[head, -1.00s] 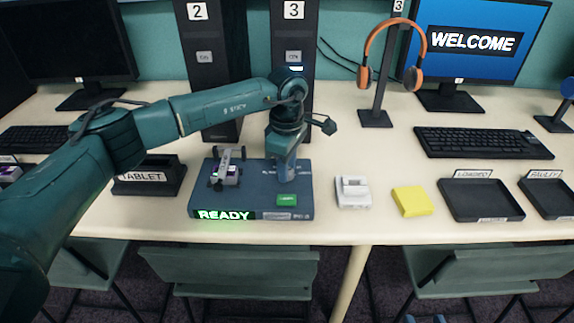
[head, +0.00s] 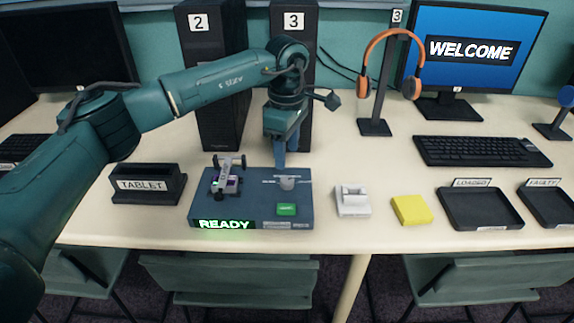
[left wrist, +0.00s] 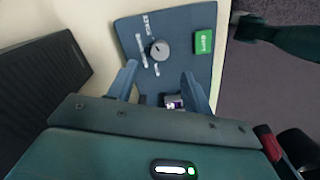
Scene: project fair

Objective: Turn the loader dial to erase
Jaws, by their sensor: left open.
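The loader (head: 250,212) is a flat dark blue box on the table with a lit green READY sign on its front. Its dial (head: 287,183) is a small grey round knob on the top, behind a green button (head: 286,209). The dial (left wrist: 159,50) also shows in the left wrist view, with labels around it too small to read surely. A small purple and grey device (head: 227,180) sits on the loader's left part. My left gripper (head: 279,158) is open and empty, pointing down just behind the dial and apart from it. A teal arm part, probably my right, shows at the wrist view's upper right.
A TABLET holder (head: 147,186) stands left of the loader. A white device (head: 352,200), a yellow block (head: 411,209) and the LOADED tray (head: 480,222) lie to the right. Dark computer towers (head: 218,105) stand behind. An orange headset (head: 388,50) hangs on a stand.

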